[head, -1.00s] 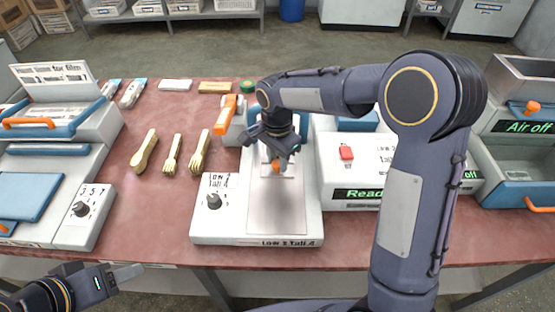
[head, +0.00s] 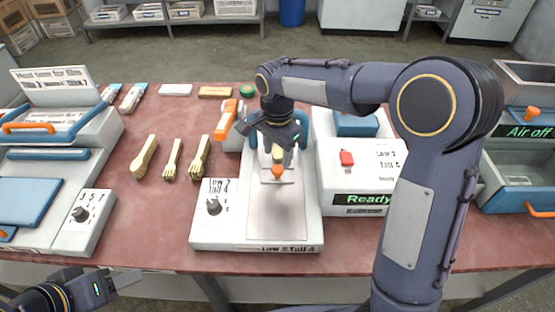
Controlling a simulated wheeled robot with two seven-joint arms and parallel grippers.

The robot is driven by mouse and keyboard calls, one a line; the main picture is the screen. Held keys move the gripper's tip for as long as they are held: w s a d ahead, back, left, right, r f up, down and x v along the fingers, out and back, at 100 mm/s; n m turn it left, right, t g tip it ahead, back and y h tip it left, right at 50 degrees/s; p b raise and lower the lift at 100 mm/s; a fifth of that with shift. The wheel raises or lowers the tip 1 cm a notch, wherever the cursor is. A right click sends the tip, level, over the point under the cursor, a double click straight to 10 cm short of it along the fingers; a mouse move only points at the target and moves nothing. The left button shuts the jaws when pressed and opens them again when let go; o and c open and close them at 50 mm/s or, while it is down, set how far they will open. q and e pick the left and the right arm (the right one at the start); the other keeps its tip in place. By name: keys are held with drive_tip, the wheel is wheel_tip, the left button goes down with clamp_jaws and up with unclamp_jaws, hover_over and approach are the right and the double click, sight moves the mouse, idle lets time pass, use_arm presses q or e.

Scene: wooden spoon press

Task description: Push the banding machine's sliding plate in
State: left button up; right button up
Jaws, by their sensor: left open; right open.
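The banding machine (head: 215,231) stands at the table's front middle, with a dial and "Low 2 Tall 4" marking. Its pale sliding plate (head: 276,215) lies flat along the bed, with an orange knob (head: 277,172) near its far part. My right gripper (head: 279,143) is open and points down just above and behind the knob; it looks empty. I cannot tell whether a fingertip touches the knob or the plate. The far part of the machine is partly hidden by my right gripper. My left gripper (head: 122,279) is open and empty at the lower left, in front of the table edge.
Several wooden spoons and forks (head: 172,158) lie left of the banding machine. A blue and white machine (head: 93,210) is at the left.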

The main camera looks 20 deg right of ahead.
wheel_tip(320, 180, up, 4)
drive_tip(key=shift+f, duration=0.2)
idle(0.3)
drive_tip(key=shift+s+d+r, duration=0.1)
drive_tip(key=shift+d, duration=0.05)
drive_tip(key=s+d+n+t+y, duration=0.2)
drive_tip(key=s+n, duration=0.3)
drive_tip(key=s, duration=0.7)
drive_tip(key=s+d+n+t+y, duration=0.1)
drive_tip(key=s+d+n+t, duration=0.2)
drive_tip(key=s, duration=1)
drive_tip(key=d+n, duration=0.1)
drive_tip(key=n, duration=0.1)
drive_tip(key=shift+n+t+y, duration=0.3)
drive_tip(key=shift+t+y, duration=0.1)
